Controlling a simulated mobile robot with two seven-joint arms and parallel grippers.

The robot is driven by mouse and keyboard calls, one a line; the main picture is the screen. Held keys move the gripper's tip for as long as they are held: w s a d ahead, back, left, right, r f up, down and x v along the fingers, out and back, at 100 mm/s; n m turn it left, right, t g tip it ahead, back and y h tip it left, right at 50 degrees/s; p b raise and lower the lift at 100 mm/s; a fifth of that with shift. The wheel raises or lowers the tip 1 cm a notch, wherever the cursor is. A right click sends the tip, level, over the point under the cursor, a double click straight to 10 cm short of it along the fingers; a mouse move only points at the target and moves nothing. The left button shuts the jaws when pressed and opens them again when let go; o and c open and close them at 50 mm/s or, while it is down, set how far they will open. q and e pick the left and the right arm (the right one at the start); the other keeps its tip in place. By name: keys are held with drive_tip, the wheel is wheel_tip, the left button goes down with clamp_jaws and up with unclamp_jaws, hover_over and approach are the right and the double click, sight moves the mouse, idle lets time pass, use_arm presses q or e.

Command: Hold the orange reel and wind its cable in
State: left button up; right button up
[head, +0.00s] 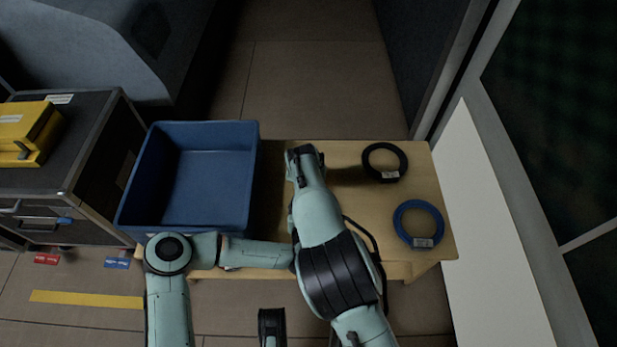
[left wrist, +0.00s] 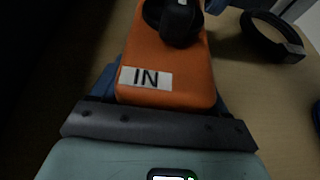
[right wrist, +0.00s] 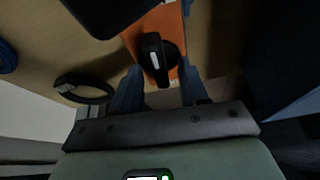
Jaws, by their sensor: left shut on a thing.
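The orange reel (left wrist: 170,65) shows in the left wrist view, with a white label reading IN and a black crank knob (left wrist: 181,22) at its far end. My left gripper (left wrist: 164,80) is shut on the reel, one blue finger on each side. In the right wrist view the reel (right wrist: 165,22) and its knob (right wrist: 157,60) lie ahead of my right gripper (right wrist: 160,88). Its blue fingers stand apart, one on each side of the knob, with gaps visible. In the head view my arms hide the reel and the left gripper. I cannot make out the reel's cable.
On the wooden table (head: 345,205) lie a black cable coil (head: 384,161) and a blue cable coil (head: 418,224) at the right. An empty blue bin (head: 205,175) stands at the left. A dark case (head: 75,150) with a yellow box (head: 28,133) stands farther left.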

drive_tip(key=v, duration=1.2)
